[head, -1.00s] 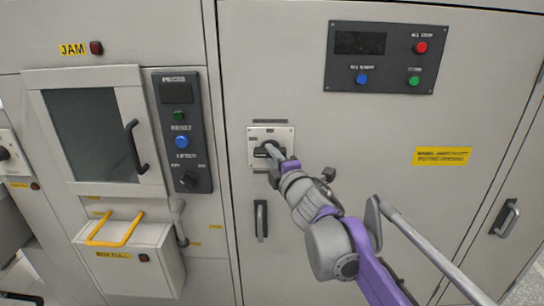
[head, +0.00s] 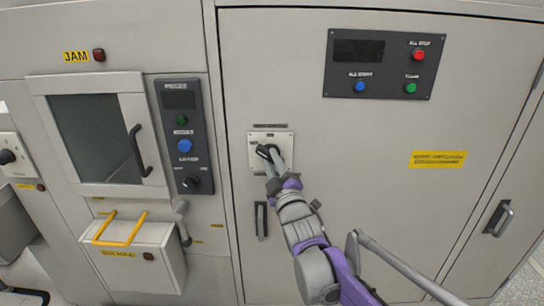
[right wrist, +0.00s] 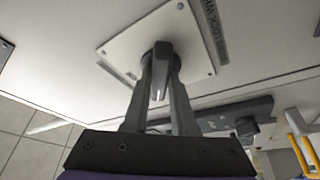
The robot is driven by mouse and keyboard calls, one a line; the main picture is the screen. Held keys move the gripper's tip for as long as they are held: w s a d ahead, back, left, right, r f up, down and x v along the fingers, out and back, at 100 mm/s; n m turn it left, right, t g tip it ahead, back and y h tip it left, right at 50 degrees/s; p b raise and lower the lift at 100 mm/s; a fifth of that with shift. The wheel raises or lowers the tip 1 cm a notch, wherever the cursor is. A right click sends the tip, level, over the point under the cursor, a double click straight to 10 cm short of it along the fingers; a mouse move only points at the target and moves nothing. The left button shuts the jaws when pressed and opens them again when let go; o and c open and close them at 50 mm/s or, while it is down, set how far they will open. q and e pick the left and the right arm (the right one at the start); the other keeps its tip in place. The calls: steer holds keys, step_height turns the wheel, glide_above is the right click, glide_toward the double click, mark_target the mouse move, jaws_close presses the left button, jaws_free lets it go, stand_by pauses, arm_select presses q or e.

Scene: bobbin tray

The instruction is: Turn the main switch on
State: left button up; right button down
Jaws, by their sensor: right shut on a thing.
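The main switch is a dark rotary handle (head: 264,151) on a pale square plate (head: 284,136) on the large cabinet door. My right gripper (head: 274,160) reaches up to it from below right and is shut on the handle. In the right wrist view the two fingers (right wrist: 160,88) lie on either side of the dark handle (right wrist: 161,52), in front of the white plate (right wrist: 196,38). The fingers hide part of the handle and the plate's markings in the head view. My left gripper is not in view.
A dark button panel (head: 385,83) sits higher on the door. A vertical door handle (head: 261,220) is just below the switch. To the left are a control strip (head: 178,100), a windowed hatch (head: 135,85) and a box with a yellow handle (head: 160,258).

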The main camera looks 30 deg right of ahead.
steer(key=shift+a+m+h, duration=0.1)
steer(key=shift+m+h, duration=0.3)
steer(key=shift+m, duration=0.8)
steer(key=m+h, duration=0.2)
steer(key=m, duration=0.1)
steer(key=shift+f+m, duration=0.1)
steer(key=shift+m, duration=0.2)
steer(key=m+h, duration=0.2)
steer(key=m, duration=0.2)
steer(key=m+h, duration=0.2)
steer(key=m, duration=0.2)
steer(key=shift+w+a+g, duration=0.1)
steer(key=shift+g, duration=0.2)
steer(key=shift+m+h, duration=0.3)
steer(key=shift+m, duration=0.3)
steer(key=c, duration=0.7)
jaws_free()
steer(key=b+v, duration=0.2)
steer(key=v, duration=0.9)
